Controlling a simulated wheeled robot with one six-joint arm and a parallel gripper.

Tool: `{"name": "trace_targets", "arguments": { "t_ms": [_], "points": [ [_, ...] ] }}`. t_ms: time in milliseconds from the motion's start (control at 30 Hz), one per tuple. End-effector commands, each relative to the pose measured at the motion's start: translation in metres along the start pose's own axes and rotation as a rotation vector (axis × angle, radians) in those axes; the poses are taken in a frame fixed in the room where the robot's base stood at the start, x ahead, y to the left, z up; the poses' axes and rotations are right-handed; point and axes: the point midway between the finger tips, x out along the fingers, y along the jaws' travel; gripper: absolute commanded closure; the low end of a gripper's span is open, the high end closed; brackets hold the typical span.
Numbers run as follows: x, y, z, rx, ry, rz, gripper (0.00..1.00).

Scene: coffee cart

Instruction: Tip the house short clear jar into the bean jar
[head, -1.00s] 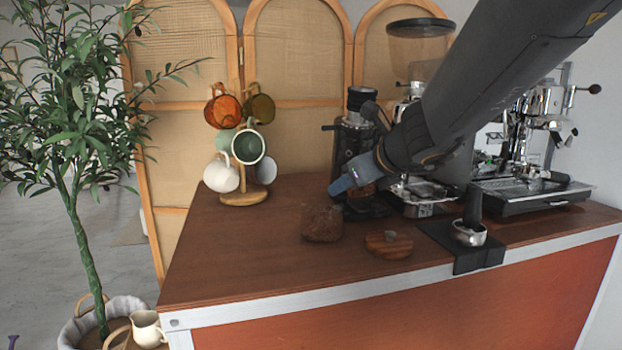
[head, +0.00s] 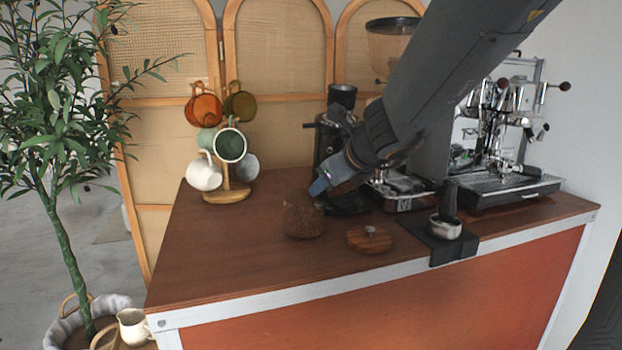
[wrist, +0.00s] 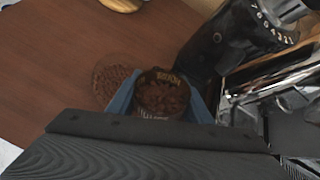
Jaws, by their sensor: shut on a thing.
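My gripper (head: 319,186) is shut on a short clear jar (wrist: 162,94) filled with dark brown contents. Its blue fingers sit on either side of the jar in the wrist view. The held jar has light lettering near its rim, too small to read; the gripper largely hides it in the head view. The bean jar (head: 304,220), clear and full of brown beans, stands on the brown counter below and slightly left of my fingertips. It also shows in the wrist view (wrist: 111,77), just left of the held jar and partly covered by a finger.
A round wooden lid (head: 369,239) lies right of the bean jar. A black grinder (head: 331,140) stands behind my gripper, with the espresso machine (head: 505,165) to the right. A mug tree (head: 226,194) stands at the back left. The counter's left front is clear.

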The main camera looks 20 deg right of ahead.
Motion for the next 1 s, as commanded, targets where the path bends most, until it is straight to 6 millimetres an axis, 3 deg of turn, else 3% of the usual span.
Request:
{"name": "trace_targets", "arguments": {
  "t_ms": [1000],
  "points": [
    [0.003, 0.003, 0.0003, -0.068, 0.072, -0.028, 0.83]
  ]
}}
